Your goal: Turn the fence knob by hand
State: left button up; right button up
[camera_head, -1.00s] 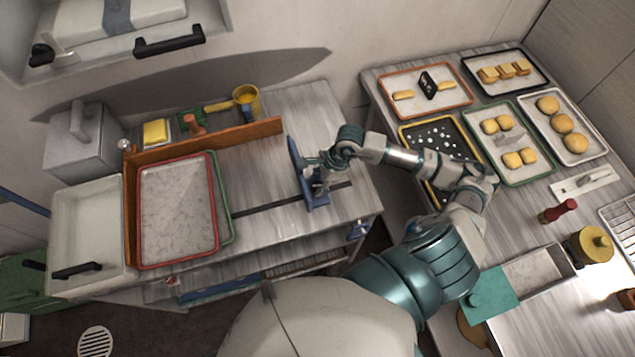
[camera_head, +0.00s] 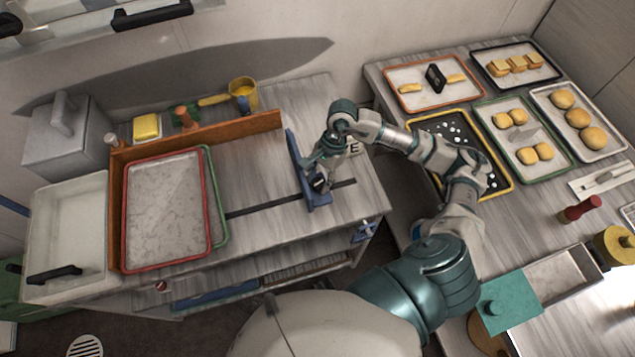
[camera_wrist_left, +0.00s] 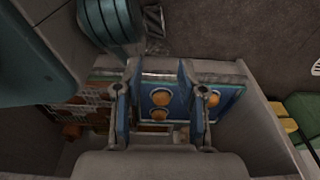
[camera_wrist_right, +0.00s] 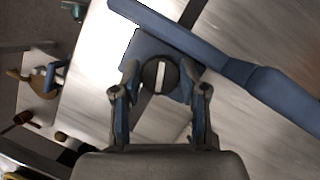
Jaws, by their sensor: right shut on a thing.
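The blue fence (camera_head: 296,160) stands on the table over a dark slot. Its knob is round and black with a pale bar across its top; it shows in the right wrist view (camera_wrist_right: 160,75) and, small, in the head view (camera_head: 319,183). My right gripper (camera_wrist_right: 160,88) has its fingers on either side of the knob, shut on it; in the head view the gripper (camera_head: 322,172) partly covers the fence. My left gripper (camera_wrist_left: 160,95) shows only in its wrist view, fingers apart, with nothing between the tips that I can see held.
A red-rimmed tray (camera_head: 126,215) and a green-rimmed tray (camera_head: 220,205) lie left of the fence against a brown wooden board (camera_head: 230,132). The table around the slot is clear.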

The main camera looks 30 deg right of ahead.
jog(key=shift+w+d+n+b, duration=0.15)
jog(key=shift+w+n+b, duration=0.1)
jog(key=shift+n+b, duration=0.2)
pick_arm(q)
jog(key=w, duration=0.1)
jog(key=r, duration=0.1)
jog(key=w+r, duration=0.1)
jog(key=shift+w+d, duration=0.25)
jog(key=shift+w, duration=0.1)
pick_arm(e)
jog(key=shift+r, duration=0.1)
jog(key=o, duration=1.1)
jog(key=shift+w, duration=0.15)
pick_arm(q)
jog(key=shift+w+d, duration=0.1)
jog(key=shift+w, duration=0.2)
pick_arm(e)
jog(key=shift+o, duration=0.2)
jog(key=shift+w, duration=0.15)
jog(key=shift+r, duration=0.1)
pick_arm(q)
jog(key=shift+s, duration=0.2)
pick_arm(e)
jog(key=v, duration=0.7)
jog(key=shift+w+d, duration=0.25)
jog(key=shift+d, duration=0.05)
jog(key=shift+r, duration=0.1)
